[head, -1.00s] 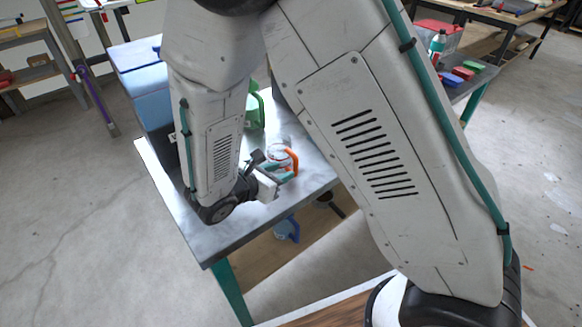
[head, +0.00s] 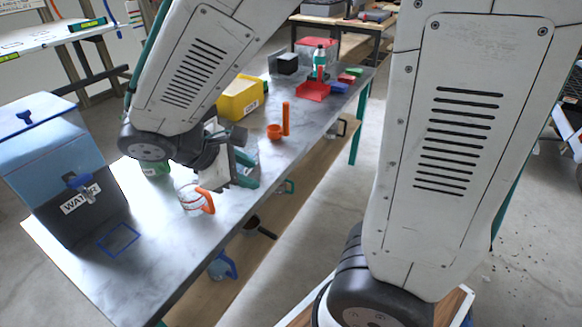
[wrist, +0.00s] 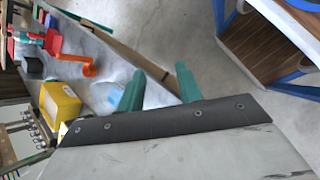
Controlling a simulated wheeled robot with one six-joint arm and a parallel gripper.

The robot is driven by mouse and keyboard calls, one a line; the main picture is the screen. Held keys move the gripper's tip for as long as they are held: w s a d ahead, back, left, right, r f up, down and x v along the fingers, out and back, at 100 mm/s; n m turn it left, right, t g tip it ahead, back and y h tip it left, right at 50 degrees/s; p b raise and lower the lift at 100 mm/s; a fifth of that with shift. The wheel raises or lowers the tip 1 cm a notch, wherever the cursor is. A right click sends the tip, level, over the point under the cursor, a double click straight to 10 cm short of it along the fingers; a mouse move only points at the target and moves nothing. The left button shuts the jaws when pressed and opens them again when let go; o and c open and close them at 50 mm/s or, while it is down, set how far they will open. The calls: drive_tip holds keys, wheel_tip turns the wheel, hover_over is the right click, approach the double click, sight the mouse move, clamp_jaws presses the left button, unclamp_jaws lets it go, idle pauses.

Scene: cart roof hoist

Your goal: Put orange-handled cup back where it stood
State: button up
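The orange-handled cup (head: 190,198) is clear and stands on the grey table (head: 180,245), near its front edge, with its handle (head: 208,201) toward the right. My gripper (head: 246,172) is to the right of the cup, apart from it, over the table near the front edge. In the wrist view its two teal fingers (wrist: 161,86) are spread with nothing between them. The cup is not visible in the wrist view. A blue outlined square (head: 119,239) is marked on the table in front of the water tank.
The blue-grey water tank (head: 50,160) stands at the table's left end. A translucent object (wrist: 107,97) is behind one finger. A shelf below holds a blue-handled item (head: 222,267).

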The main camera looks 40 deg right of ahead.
drive_tip(key=s+r+m+t+y, duration=0.2)
drive_tip(key=s+r+m+y, duration=0.6)
drive_tip(key=s+m, duration=0.2)
drive_tip(key=s, duration=0.2)
drive_tip(key=shift+s+d+m, duration=0.3)
drive_tip(key=shift+d+m, duration=0.1)
idle(0.4)
